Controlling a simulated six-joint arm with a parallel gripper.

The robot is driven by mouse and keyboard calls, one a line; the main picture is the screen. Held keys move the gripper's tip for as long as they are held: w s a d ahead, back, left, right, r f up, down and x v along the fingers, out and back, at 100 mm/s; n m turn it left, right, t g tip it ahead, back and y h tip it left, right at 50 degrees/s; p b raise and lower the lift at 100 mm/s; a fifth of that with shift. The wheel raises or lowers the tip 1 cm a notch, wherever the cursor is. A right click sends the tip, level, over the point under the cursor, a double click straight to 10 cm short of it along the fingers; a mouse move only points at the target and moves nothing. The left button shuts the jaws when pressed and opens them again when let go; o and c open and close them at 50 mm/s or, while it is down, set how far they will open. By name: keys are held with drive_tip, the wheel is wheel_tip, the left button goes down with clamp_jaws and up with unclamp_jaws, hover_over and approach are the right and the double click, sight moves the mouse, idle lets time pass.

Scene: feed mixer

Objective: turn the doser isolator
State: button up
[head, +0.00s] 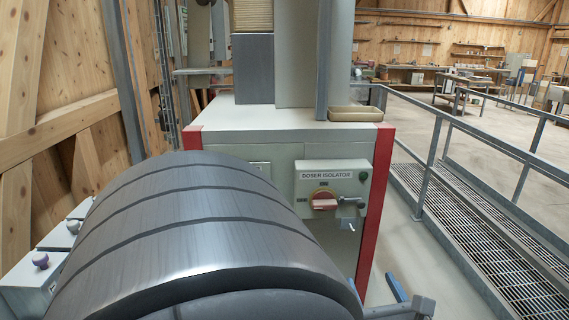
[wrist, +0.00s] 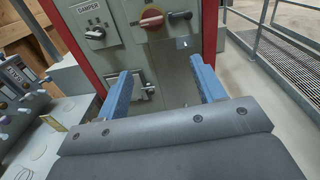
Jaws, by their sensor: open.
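The doser isolator (head: 335,185) is a pale box on the front of a grey cabinet, with a printed label and a yellow plate. Its red handle (head: 323,201) lies roughly level, with a small grey metal part sticking out to its right. In the wrist view the red handle (wrist: 151,20) is at the top, beyond my fingertips. My gripper (wrist: 160,66) is open, with two blue fingers apart and nothing between them.
A damper switch (wrist: 95,32) is left of the red handle. Another small switch (wrist: 148,89) shows lower, beyond the fingers. A console with several knobs (wrist: 22,85) is at left. A railing (head: 433,150) and floor grating (head: 480,225) run along the right.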

drive_tip(key=w+n, duration=0.1)
drive_tip(key=n, duration=0.2)
drive_tip(key=w+d+n+y, duration=0.1)
drive_tip(key=w+n, duration=0.1)
drive_tip(key=n, duration=0.1)
drive_tip(key=w+d+n+y, duration=0.1)
drive_tip(key=w+n, duration=0.1)
drive_tip(key=n, duration=0.1)
drive_tip(key=shift+d, duration=0.1)
drive_tip(key=c, duration=0.4)
drive_tip(key=n+g+y, duration=0.1)
drive_tip(key=n+y, duration=0.3)
drive_tip(key=n, duration=0.8)
approach(327, 208)
drive_tip(key=x, duration=0.9)
drive_tip(key=shift+w, duration=0.3)
clamp_jaws()
